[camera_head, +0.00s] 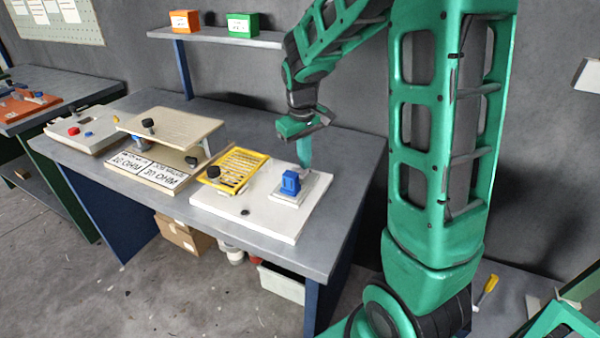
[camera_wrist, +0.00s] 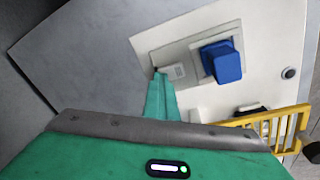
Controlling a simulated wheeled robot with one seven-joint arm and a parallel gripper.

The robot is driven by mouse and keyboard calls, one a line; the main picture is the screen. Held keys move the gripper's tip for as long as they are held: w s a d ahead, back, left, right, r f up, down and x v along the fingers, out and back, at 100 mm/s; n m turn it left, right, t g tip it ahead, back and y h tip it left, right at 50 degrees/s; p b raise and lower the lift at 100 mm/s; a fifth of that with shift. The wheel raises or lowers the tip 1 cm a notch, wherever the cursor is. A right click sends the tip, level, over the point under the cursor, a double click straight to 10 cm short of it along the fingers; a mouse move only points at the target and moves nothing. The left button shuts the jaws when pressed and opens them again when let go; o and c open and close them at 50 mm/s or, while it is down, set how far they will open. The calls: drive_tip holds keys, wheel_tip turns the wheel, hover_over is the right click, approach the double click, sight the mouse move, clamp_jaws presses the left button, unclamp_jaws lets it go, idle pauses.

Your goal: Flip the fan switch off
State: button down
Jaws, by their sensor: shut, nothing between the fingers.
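A white panel (camera_head: 262,222) lies on the grey workbench and carries a yellow slotted grille, a black knob and a raised white switch plate. A blue switch block (camera_head: 290,184) stands up from the plate; it also shows in the wrist view (camera_wrist: 222,62). A small white rocker (camera_wrist: 174,71) sits beside the blue block on the same plate. My gripper (camera_head: 304,166) is shut and empty, pointing down at the plate just behind the blue block. In the wrist view its green fingertips (camera_wrist: 158,80) are close to the white rocker; I cannot tell whether they touch it.
A yellow grille (camera_head: 234,168) and black knob (camera_head: 213,172) stand left of the switch plate. Farther left is a beige raised platform (camera_head: 170,126) with labelled boards. A shelf (camera_head: 220,37) with orange and green boxes hangs behind. Bare bench lies behind the panel.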

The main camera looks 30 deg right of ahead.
sight(303, 171)
wheel_tip(303, 171, up, 7)
drive_tip(key=shift+s+a, duration=0.3)
drive_tip(key=shift+a, duration=0.1)
idle(0.6)
idle(0.3)
drive_tip(key=s+d+f+m, duration=0.1)
drive_tip(key=s+m, duration=0.2)
drive_tip(key=s, duration=1.1)
drive_tip(key=s+d+f+m+y, duration=0.1)
drive_tip(key=s+m, duration=0.3)
drive_tip(key=s, duration=1)
drive_tip(key=shift+s+d+f+g+y, duration=0.15)
drive_tip(key=shift+s+d+g+y, duration=0.2)
drive_tip(key=shift+d, duration=0.2)
drive_tip(key=shift+w+f, duration=0.25)
drive_tip(key=shift+w, duration=0.4)
